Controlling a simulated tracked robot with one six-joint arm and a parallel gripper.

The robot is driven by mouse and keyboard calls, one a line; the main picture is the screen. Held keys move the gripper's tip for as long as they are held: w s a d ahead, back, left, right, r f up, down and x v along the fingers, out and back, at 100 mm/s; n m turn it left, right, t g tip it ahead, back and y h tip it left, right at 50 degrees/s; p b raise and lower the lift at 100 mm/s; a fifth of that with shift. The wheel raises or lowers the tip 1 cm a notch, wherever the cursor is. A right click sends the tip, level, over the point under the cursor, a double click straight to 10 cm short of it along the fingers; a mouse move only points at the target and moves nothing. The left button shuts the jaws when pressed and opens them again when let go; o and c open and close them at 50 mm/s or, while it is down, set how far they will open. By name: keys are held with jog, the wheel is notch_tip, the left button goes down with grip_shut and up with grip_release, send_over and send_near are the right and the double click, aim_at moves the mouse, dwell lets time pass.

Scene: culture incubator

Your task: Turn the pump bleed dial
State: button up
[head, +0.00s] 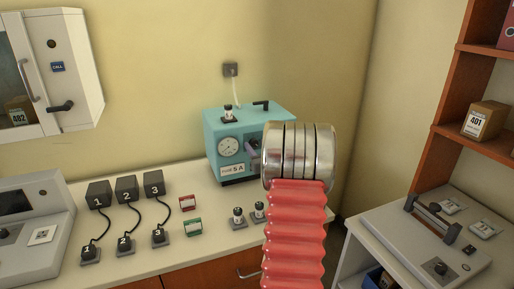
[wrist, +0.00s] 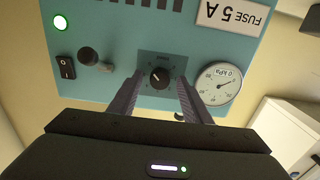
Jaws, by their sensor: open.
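The pump (head: 222,143) is a teal box on the counter in the head view, with a gauge and a "FUSE 5 A" label on its front. The wrist view shows its front panel (wrist: 115,28) upside down. The bleed dial (wrist: 160,77) is a small black knob with a white mark, on a dark square plate. My gripper (wrist: 159,84) is open, its two fingers on either side of the dial. I cannot tell whether they touch it. In the head view my arm hides the dial and the right part of the pump front.
On the panel, a pressure gauge (wrist: 217,84) sits close beside one finger. A black rocker switch (wrist: 66,68), a round knob (wrist: 88,56) and a lit green lamp (wrist: 60,22) are on the other side. Numbered black boxes (head: 126,189) with cables stand on the counter.

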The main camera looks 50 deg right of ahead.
jog(key=c, duration=1)
jog(key=shift+n, duration=0.4)
jog(key=shift+c, duration=0.2)
jog(key=n, duration=0.4)
jog(key=shift+w+a, duration=0.1)
jog(key=n, duration=0.4)
jog(key=shift+n, duration=0.4)
jog(key=n, duration=0.4)
jog(key=shift+n, duration=0.3)
jog(key=shift+a+f+n, duration=0.1)
jog(key=shift+f+n, duration=0.05)
jog(key=shift+n, duration=1.75)
